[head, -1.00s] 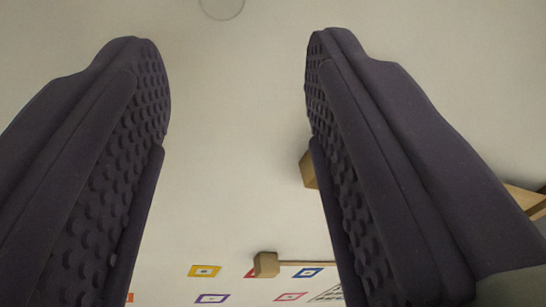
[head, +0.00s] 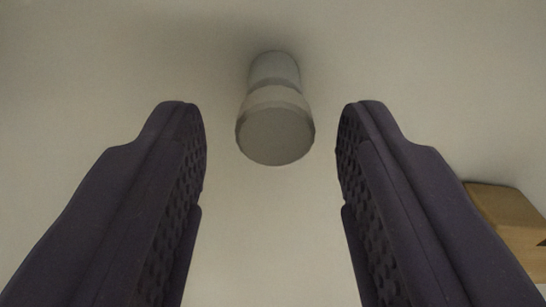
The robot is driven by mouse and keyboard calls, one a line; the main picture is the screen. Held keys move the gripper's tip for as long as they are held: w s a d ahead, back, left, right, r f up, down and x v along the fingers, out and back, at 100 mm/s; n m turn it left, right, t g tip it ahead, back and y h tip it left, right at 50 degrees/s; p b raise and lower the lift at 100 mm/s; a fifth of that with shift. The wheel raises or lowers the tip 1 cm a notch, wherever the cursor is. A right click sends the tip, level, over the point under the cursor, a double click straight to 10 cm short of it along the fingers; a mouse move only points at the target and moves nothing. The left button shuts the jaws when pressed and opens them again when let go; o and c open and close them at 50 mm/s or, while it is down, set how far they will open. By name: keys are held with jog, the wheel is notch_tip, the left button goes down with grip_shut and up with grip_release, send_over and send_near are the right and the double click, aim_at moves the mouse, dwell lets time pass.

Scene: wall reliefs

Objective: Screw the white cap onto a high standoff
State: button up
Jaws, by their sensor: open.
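My gripper (head: 272,128) is open, its two dark, studded fingers pointing up the picture toward a pale wall (head: 100,60). A whitish-grey cap (head: 275,135), round and wider than what is behind it, shows between and slightly beyond the fingertips. It sits at the end of a narrower pale cylinder (head: 274,68), which looks like a standoff coming out of the wall. Neither finger touches the cap, and there is a gap on both sides. I cannot tell how tightly the cap sits on the cylinder.
A wooden block (head: 507,215) sticks out at the right edge, beside my right finger. The wall around the cap is otherwise bare.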

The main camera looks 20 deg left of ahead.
jog(key=shift+d, duration=0.1)
jog(key=c, duration=0.8)
jog(key=m+b, duration=0.2)
jog(key=m, duration=0.1)
jog(key=shift+f+m+b, duration=0.3)
jog(key=shift+b, duration=0.1)
jog(key=shift+r+m+b, duration=0.15)
jog(key=shift+m+b, duration=0.2)
jog(key=shift+m, duration=0.25)
jog(key=shift+r, duration=0.2)
jog(key=m+b, duration=0.2)
jog(key=shift+f+m, duration=0.3)
jog(key=shift+m, duration=0.1)
jog(key=shift+w+m+b, duration=0.1)
jog(key=shift+m+b, duration=0.4)
jog(key=shift+m, duration=0.4)
jog(key=shift+r+m, duration=0.3)
jog(key=shift+m, duration=0.2)
